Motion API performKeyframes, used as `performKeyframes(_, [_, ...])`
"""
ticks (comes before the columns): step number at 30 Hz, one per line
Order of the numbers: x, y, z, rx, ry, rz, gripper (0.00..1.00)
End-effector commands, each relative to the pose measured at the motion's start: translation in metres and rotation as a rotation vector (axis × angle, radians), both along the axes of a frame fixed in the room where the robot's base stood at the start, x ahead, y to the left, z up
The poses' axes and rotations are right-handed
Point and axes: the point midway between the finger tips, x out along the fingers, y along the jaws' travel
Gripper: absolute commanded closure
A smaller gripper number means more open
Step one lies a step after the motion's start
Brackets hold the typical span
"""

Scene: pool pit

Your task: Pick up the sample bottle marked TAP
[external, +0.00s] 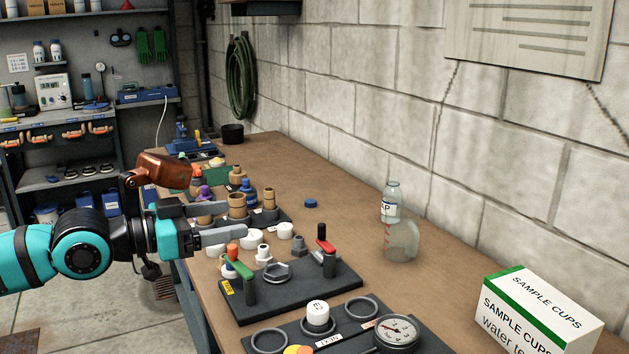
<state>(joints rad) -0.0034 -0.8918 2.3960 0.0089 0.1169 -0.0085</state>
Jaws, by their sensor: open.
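A clear bottle (391,193) with a white label stands upright on the bench near the wall.
A black stand with red and green handles (295,285) lies between my gripper and the near edge. Wooden and coloured fittings (237,205) crowd around the fingers. A pressure gauge (397,334) and a SAMPLE CUPS box (535,315) are nearer. Bench right of the bottle is clear.

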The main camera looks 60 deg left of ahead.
Motion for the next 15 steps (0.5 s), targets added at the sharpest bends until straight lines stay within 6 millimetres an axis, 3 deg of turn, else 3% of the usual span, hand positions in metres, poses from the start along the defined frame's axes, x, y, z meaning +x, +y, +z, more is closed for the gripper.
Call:
performKeyframes(5, [0.032,0.011,0.004,0.006,0.019,0.032,0.24])
performKeyframes(15, [0.125,0.047,0.006,0.014,0.058,0.107,0.24])
